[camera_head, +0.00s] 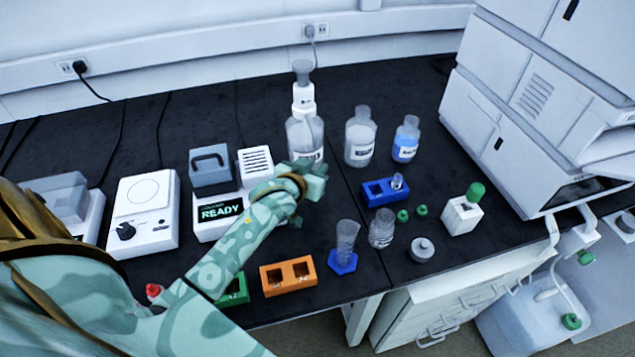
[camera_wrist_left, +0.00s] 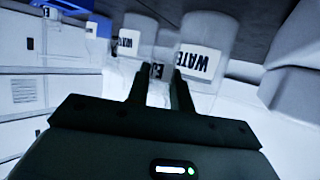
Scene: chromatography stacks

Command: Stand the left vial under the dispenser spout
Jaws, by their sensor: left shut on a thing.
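The dispenser is a clear bottle (camera_head: 305,135) with a white pump head (camera_head: 303,97); its labelled body looms close in the left wrist view (camera_wrist_left: 200,65). My left gripper (camera_head: 314,180) is just in front of the dispenser's base in the head view. It is shut on a small clear vial (camera_wrist_left: 157,72), seen between the fingertips in the left wrist view. The gripper hides this vial in the head view. Whether the vial touches the bench or lines up with the spout, I cannot tell. Another vial (camera_head: 397,181) stands in the blue rack (camera_head: 375,196). My right gripper is not in view.
Two bottles (camera_head: 360,138) (camera_head: 405,140) stand right of the dispenser. A READY device (camera_head: 222,211) is to its left. Nearer are an orange rack (camera_head: 288,279), a graduated cylinder (camera_head: 346,240), a beaker (camera_head: 382,228) and green caps (camera_head: 402,215).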

